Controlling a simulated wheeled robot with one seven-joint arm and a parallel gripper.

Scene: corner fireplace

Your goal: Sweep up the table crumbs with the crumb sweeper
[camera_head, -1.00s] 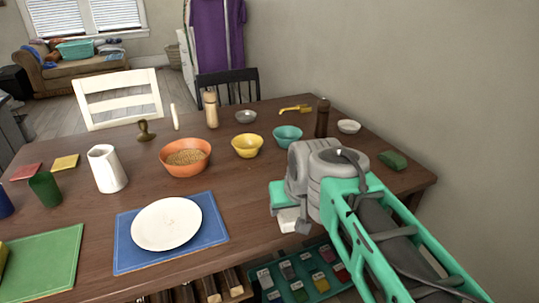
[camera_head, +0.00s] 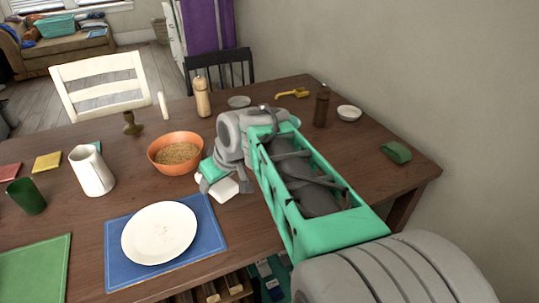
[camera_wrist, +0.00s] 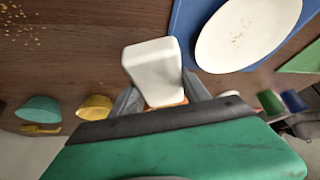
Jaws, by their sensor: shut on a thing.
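My gripper (camera_head: 222,181) is shut on a white, smooth, block-shaped thing, which I take to be the crumb sweeper (camera_head: 224,190). It juts out from between the fingers in the wrist view (camera_wrist: 152,65). It is over the table (camera_head: 255,212), right of the white plate; whether it touches the wood I cannot tell. Loose tan crumbs (camera_wrist: 20,14) lie on bare wood at the upper left of the wrist view, apart from the sweeper. My arm seems to hide them in the head view. A few specks also lie on the plate (camera_head: 150,243).
The plate sits on a blue mat (camera_head: 125,270) close by. An orange bowl (camera_head: 163,160) of grains is just behind my gripper. Teal (camera_wrist: 38,110) and yellow (camera_wrist: 95,107) bowls show in the wrist view.

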